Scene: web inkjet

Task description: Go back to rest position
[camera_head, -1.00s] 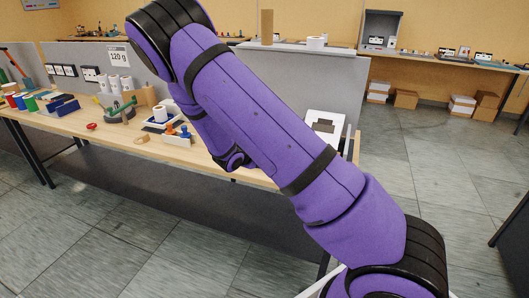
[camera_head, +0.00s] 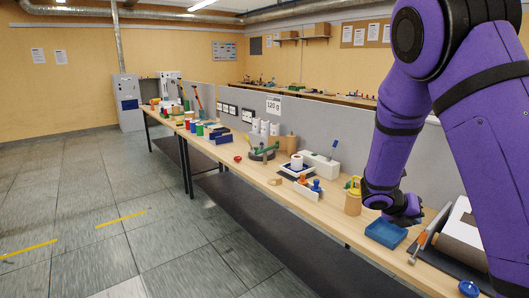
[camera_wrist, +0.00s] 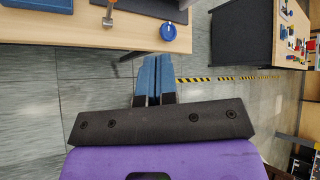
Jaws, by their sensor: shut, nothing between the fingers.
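My gripper (camera_wrist: 154,80) shows in the wrist view with its two blue fingers together and nothing between them. The fingers appear over the grey floor, just off the front edge of the wooden workbench (camera_wrist: 60,30). A blue round item (camera_wrist: 168,31) lies near that edge, close ahead of the fingertips. In the head view my purple arm fills the right side, over the bench. I cannot make out the fingers there.
On the bench (camera_head: 330,212) are a blue tray (camera_head: 385,233), an orange-handled tool (camera_head: 424,241), a wooden holder (camera_head: 352,200) and a blue round item (camera_head: 469,288). A grey partition (camera_head: 345,128) stands behind. Open floor (camera_head: 70,205) lies left.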

